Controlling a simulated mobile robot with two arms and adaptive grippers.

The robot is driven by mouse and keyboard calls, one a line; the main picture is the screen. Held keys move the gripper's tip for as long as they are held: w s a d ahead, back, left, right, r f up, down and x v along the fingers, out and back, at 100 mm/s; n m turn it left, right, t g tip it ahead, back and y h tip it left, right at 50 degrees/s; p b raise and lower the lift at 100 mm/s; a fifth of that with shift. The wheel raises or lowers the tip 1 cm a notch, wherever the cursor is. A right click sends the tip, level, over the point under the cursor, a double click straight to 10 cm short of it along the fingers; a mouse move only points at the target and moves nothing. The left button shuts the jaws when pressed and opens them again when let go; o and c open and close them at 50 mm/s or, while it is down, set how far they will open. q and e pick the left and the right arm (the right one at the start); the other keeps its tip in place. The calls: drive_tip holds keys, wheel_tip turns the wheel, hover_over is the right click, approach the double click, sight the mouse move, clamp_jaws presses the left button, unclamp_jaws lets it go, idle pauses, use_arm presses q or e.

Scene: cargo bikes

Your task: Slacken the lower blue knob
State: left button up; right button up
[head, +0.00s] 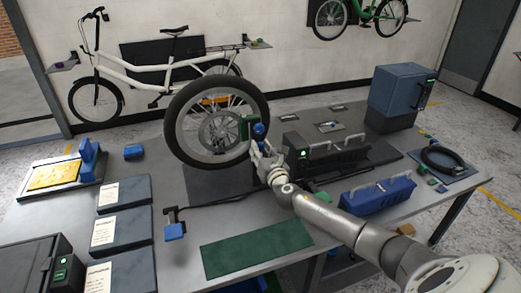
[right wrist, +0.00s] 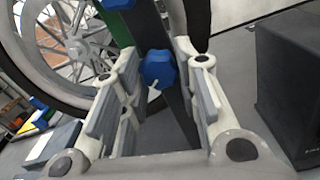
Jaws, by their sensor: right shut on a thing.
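The wheel (head: 213,122) stands upright in a dark truing stand on the workbench. The lower blue knob (right wrist: 158,69) has a pale pointer mark and sits on the dark upright of the stand. A blue knob also shows in the head view (head: 259,130), at the tips of my right gripper (head: 259,148). In the right wrist view my right gripper (right wrist: 160,80) has a finger on each side of the lower knob and is shut on it. Another blue part (right wrist: 118,4) is cut off at the top edge, above the lower knob. My left gripper is not in view.
A dark box with a green light (head: 318,155) stands right of the stand, near my right arm. A blue toolbox (head: 378,195) lies in front of it. A green mat (head: 257,248) lies at the front. Dark boxes with labels (head: 122,228) fill the left side.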

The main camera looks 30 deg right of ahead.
idle(0.4)
drive_tip(key=o, duration=1)
drive_tip(key=v, duration=1.2)
